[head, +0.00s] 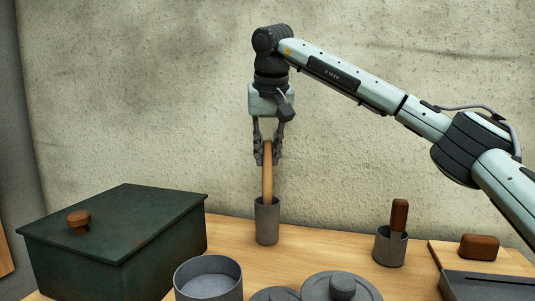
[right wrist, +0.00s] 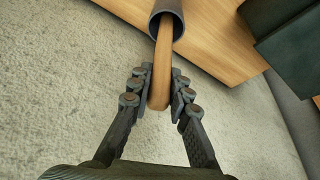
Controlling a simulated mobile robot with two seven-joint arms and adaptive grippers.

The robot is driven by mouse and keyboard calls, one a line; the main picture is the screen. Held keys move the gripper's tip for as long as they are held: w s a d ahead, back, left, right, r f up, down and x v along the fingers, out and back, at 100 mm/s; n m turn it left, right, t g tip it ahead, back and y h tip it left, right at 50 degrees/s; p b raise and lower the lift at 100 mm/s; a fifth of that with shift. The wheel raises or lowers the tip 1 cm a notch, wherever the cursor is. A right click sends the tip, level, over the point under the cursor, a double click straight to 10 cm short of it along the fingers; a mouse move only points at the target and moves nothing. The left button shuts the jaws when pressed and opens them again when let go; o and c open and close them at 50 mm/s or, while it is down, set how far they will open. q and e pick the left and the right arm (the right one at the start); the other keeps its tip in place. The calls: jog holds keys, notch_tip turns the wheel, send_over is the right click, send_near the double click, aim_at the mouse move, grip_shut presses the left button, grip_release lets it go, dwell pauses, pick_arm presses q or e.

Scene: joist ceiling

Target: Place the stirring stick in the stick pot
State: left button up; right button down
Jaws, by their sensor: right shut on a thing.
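The stirring stick (head: 267,182) is a light wooden rod and stands upright at the back of the table. My right gripper (head: 267,160) points down from above and is shut on its upper end. The stick's lower end is inside the mouth of a slim grey pot (head: 267,226), which looks like the stick pot. In the right wrist view the stick (right wrist: 161,65) runs from between the fingers into the pot (right wrist: 167,14). The pot's bottom is hidden, so I cannot tell whether the stick touches it. My left gripper is not in view.
A dark green lidded box (head: 115,240) stands at the left. A wide grey bowl (head: 208,282) and grey lids (head: 342,287) are in front. A grey cup (head: 390,247) with a brown-handled tool (head: 399,214) stands at the right. A wall rises close behind the pot.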

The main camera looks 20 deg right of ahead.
jog(key=shift+f, duration=0.2)
jog(key=c, duration=1.4)
grip_release()
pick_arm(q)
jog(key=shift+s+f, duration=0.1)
pick_arm(e)
jog(key=shift+r, duration=0.1)
jog(key=shift+s+r, duration=0.1)
jog(key=shift+r, duration=0.25)
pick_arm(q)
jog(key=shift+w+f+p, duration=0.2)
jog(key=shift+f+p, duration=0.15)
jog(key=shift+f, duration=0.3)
pick_arm(e)
jog(key=shift+v, duration=5.7)
